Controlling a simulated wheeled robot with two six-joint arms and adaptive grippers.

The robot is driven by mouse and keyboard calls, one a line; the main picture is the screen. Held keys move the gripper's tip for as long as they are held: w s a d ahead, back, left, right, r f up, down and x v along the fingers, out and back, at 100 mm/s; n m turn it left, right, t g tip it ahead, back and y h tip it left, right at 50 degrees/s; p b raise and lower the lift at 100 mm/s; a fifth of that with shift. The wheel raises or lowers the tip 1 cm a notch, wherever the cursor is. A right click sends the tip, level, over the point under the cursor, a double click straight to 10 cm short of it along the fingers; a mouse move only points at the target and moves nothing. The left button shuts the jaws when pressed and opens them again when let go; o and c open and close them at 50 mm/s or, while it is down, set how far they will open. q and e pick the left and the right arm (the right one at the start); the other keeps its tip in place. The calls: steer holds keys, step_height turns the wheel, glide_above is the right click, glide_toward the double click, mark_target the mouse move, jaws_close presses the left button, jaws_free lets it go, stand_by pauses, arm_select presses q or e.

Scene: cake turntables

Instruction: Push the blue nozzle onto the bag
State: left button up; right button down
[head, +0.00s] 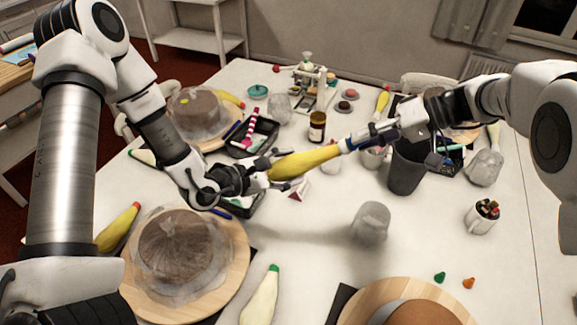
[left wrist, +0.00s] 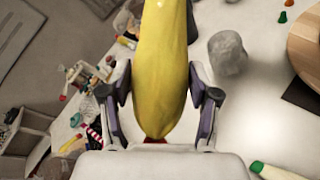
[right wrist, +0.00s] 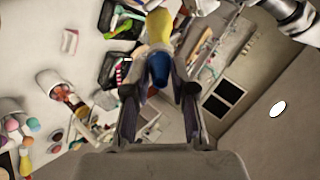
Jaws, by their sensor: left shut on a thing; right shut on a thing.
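A yellow piping bag (head: 303,163) is held in the air above the table, its narrow end towards the right. My left gripper (head: 274,171) is shut around its wide part, near the red end that shows in the left wrist view (left wrist: 155,140). The blue nozzle (right wrist: 158,68) is between the fingers of my right gripper (right wrist: 157,90), which is shut on it. The nozzle lines up with the bag's narrow end and appears to meet it. The fingers partly hide it in the head view, so I cannot tell how far it is on.
A dark grey bin (head: 407,174) stands below my right gripper. Loose green (head: 440,277) and orange (head: 468,283) nozzles lie at the right. A wooden turntable (head: 228,285) bears a wrapped cake.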

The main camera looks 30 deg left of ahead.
steer(key=shift+s+a+f, duration=0.2)
steer(key=shift+a+f, duration=0.15)
steer(key=shift+a, duration=0.1)
stand_by(1.0)
steer(key=c, duration=0.9)
jaws_free()
steer(key=shift+r, duration=0.1)
steer(key=w+d+r+m, duration=0.1)
steer(key=w+d+r, duration=0.1)
steer(key=d, duration=0.6)
steer(key=s+d+f+m+t+h, duration=0.1)
steer(key=d+f+m+h, duration=0.1)
steer(key=d+f, duration=0.4)
steer(key=s+d+f+m+t+h, duration=0.1)
steer(key=d+f+m+h, duration=0.1)
steer(key=d+f+m, duration=0.3)
steer(key=s+d+f+m+t+h, duration=0.1)
steer(key=d+f+m+t+h, duration=0.1)
steer(key=d+f, duration=0.5)
steer(key=shift+d+f+m, duration=0.4)
steer(key=shift+f+m, duration=0.3)
steer(key=shift+f, duration=0.05)
